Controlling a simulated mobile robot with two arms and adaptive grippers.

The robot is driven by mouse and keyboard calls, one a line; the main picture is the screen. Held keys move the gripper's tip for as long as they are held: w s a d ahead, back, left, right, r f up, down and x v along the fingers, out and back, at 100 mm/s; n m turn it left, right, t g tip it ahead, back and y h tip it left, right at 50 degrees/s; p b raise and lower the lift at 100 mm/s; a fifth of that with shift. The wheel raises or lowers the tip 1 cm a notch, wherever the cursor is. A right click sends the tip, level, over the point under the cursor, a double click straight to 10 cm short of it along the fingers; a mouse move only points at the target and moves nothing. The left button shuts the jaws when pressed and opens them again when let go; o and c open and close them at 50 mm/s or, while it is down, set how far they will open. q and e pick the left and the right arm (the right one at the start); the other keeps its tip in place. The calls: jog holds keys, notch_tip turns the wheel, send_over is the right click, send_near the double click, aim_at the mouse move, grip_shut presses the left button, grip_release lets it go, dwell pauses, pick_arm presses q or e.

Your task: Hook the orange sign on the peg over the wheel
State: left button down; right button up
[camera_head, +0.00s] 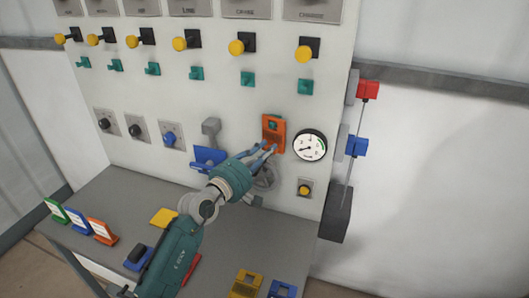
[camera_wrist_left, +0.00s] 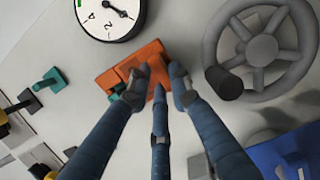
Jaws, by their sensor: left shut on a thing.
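The orange sign (camera_head: 273,128) is upright against the white panel, left of the round gauge (camera_head: 309,145). My left gripper (camera_head: 268,150) is shut on its lower part; its fingers also grip it in the left wrist view (camera_wrist_left: 157,84). A teal peg (camera_head: 272,125) shows at the sign's upper part, and at the sign's edge in the wrist view (camera_wrist_left: 116,92). I cannot tell whether the peg passes fully through the sign's hole. The grey wheel (camera_head: 264,179) is just below, partly hidden by the gripper; it is clear in the wrist view (camera_wrist_left: 262,48). My right gripper is out of view.
A row of teal pegs (camera_head: 248,79) and yellow knobs (camera_head: 237,47) lines the panel above. A blue piece (camera_head: 207,157) and grey lever (camera_head: 211,129) are left of the wheel. On the grey table (camera_head: 265,235) lie a yellow piece (camera_head: 164,217) and upright cards (camera_head: 103,231).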

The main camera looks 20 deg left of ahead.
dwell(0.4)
pick_arm(q)
jog(key=c, duration=1.5)
grip_release()
